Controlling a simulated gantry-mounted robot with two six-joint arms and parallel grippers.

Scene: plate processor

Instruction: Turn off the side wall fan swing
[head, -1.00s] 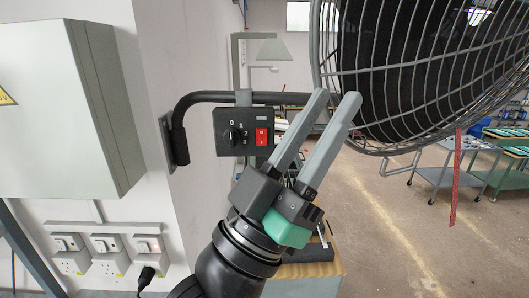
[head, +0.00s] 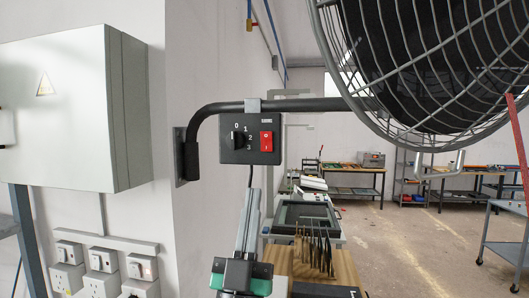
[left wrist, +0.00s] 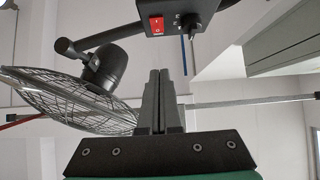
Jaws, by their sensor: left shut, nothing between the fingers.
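The wall fan (head: 440,70) hangs at the upper right on a black bracket arm; it also shows at the left of the left wrist view (left wrist: 62,100). Its black control box (head: 230,155) is fixed under the bracket. The box has a black rotary knob (head: 238,139) marked with numbers and a red rocker switch (head: 266,141) at its right. In the left wrist view, the red switch (left wrist: 156,24) and knob (left wrist: 189,26) are at the top. My left gripper (head: 255,192) is shut and empty, below the box and apart from it, fingers pointing up. My right gripper is not in view.
A grey electrical cabinet (head: 60,120) is on the left wall, with sockets and switches (head: 103,260) below it. A wooden rack (head: 340,265) with thin plates stands behind my gripper. A cable hangs from the control box. The floor at right is mostly clear.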

